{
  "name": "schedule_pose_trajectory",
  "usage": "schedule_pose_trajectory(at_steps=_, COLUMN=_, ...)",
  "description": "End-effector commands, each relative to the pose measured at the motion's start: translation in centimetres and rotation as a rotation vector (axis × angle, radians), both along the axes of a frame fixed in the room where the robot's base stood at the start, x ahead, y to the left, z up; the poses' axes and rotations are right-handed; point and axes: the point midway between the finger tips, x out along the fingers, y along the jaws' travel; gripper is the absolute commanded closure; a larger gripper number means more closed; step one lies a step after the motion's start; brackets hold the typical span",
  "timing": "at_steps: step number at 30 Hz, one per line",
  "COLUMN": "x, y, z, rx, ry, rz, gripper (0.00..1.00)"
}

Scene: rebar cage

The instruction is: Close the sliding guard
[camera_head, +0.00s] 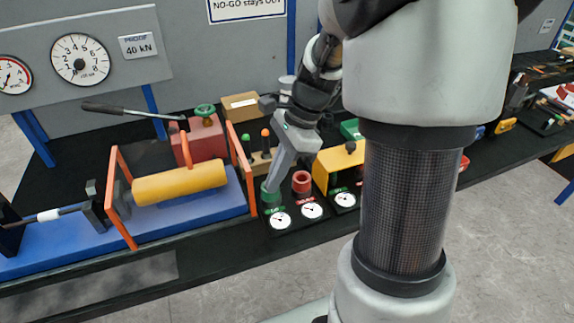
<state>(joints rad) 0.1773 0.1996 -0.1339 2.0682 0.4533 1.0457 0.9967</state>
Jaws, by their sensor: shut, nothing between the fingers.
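A blue test bed (190,215) stands on the left of the bench. Two upright orange frames stand on it, a left one (122,215) and a right one (242,170). They look like the ends of the sliding guard; any clear panel between them cannot be made out. My gripper (270,188) is shut and empty, pointing down to the right of the right frame. Its tips are over or in a green ring (270,198); I cannot tell whether they touch it.
A red ring (302,182) and round white dials (312,211) sit close beside my gripper. A red pump (203,138) with a long lever (125,109) stands behind the bed. A yellow box (338,165) is to the right. My arm hides part of the bench.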

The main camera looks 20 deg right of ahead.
Motion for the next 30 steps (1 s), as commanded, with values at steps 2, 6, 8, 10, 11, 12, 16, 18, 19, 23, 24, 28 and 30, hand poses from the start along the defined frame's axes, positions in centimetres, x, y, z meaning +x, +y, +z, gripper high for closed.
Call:
schedule_pose_trajectory(at_steps=2, x=0.0, y=1.1, z=0.1, rx=-0.001, ry=-0.002, rz=0.001, gripper=1.0)
schedule_pose_trajectory(at_steps=6, x=0.0, y=2.1, z=0.1, rx=-0.001, ry=-0.001, rz=0.0, gripper=1.0)
schedule_pose_trajectory(at_steps=8, x=0.0, y=2.3, z=0.1, rx=-0.001, ry=-0.001, rz=0.0, gripper=1.0)
schedule_pose_trajectory(at_steps=10, x=0.0, y=2.4, z=0.1, rx=-0.001, ry=-0.001, rz=0.0, gripper=1.0)
schedule_pose_trajectory(at_steps=11, x=0.0, y=2.4, z=0.1, rx=-0.001, ry=-0.001, rz=0.0, gripper=1.0)
schedule_pose_trajectory(at_steps=12, x=0.0, y=2.4, z=0.1, rx=-0.001, ry=-0.001, rz=0.0, gripper=1.0)
schedule_pose_trajectory(at_steps=16, x=0.0, y=2.4, z=0.1, rx=-0.001, ry=-0.001, rz=0.0, gripper=1.0)
schedule_pose_trajectory(at_steps=18, x=0.0, y=2.4, z=0.1, rx=-0.001, ry=0.0, rz=0.0, gripper=1.0)
schedule_pose_trajectory(at_steps=19, x=0.0, y=2.5, z=0.1, rx=-0.001, ry=0.0, rz=0.0, gripper=1.0)
schedule_pose_trajectory(at_steps=23, x=-0.1, y=3.1, z=0.2, rx=0.0, ry=0.001, rz=0.001, gripper=1.0)
schedule_pose_trajectory(at_steps=24, x=-0.1, y=3.5, z=0.3, rx=0.0, ry=0.001, rz=0.003, gripper=1.0)
schedule_pose_trajectory(at_steps=28, x=-0.1, y=5.8, z=0.5, rx=0.0, ry=0.001, rz=0.005, gripper=1.0)
schedule_pose_trajectory(at_steps=30, x=-0.2, y=7.6, z=0.5, rx=0.001, ry=0.002, rz=0.007, gripper=1.0)
